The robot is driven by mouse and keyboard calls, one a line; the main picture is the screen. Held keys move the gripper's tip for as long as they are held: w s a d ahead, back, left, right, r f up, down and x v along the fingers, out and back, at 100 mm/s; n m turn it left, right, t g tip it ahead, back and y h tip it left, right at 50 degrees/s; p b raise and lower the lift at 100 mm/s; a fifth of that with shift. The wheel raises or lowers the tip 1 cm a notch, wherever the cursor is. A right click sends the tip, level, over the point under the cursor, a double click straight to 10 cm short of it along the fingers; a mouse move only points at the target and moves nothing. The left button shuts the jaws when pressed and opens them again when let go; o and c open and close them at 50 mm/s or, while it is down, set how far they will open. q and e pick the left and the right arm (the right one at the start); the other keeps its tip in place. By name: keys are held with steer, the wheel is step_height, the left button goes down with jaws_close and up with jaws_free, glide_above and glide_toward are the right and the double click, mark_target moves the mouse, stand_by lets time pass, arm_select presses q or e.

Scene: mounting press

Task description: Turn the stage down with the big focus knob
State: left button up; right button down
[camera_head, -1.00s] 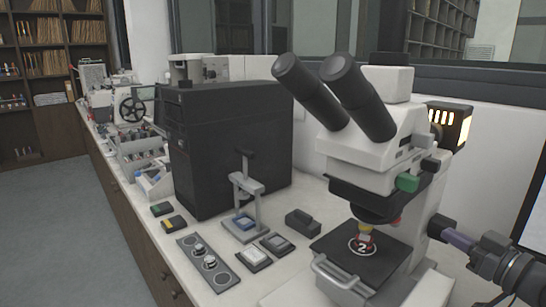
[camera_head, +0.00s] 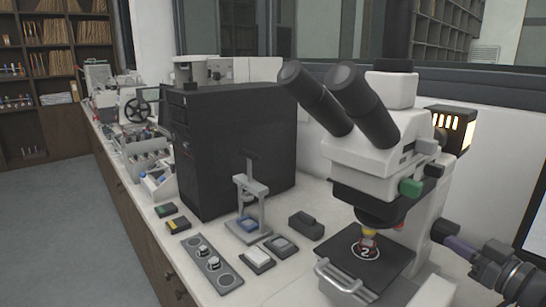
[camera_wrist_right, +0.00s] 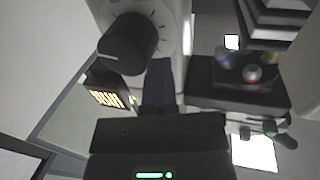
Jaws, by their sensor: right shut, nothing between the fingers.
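The white microscope (camera_head: 385,150) stands at the right of the bench in the head view. Its black stage (camera_head: 388,262) carries a round mount marked 2 (camera_head: 365,252), just under the objective. The big black focus knob (camera_head: 443,231) is partly visible on the microscope's right side. It shows large in the wrist view (camera_wrist_right: 127,48), in front of a pale graduated dial. My right gripper (camera_head: 455,239) reaches in from the right with its fingers shut and empty, close beside the knob. Whether they touch it is unclear. My left gripper is out of view.
A lit lamp housing (camera_head: 452,128) sits behind the microscope above my right arm. A black computer tower (camera_head: 235,140) and a small press (camera_head: 250,205) stand to the left. A grey strip with knobs (camera_head: 212,265) lies near the front edge. A monitor edge is at far right.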

step_height(320, 180, down, 2)
steer(key=shift+p, duration=0.35)
steer(key=shift+w+d+f, duration=0.1)
steer(key=shift+f, duration=0.1)
stand_by(0.3)
stand_by(0.4)
steer(key=p+v, duration=0.2)
steer(key=v, duration=0.4)
steer(key=shift+w+d+f+p, duration=0.2)
steer(key=shift+d+p, duration=0.15)
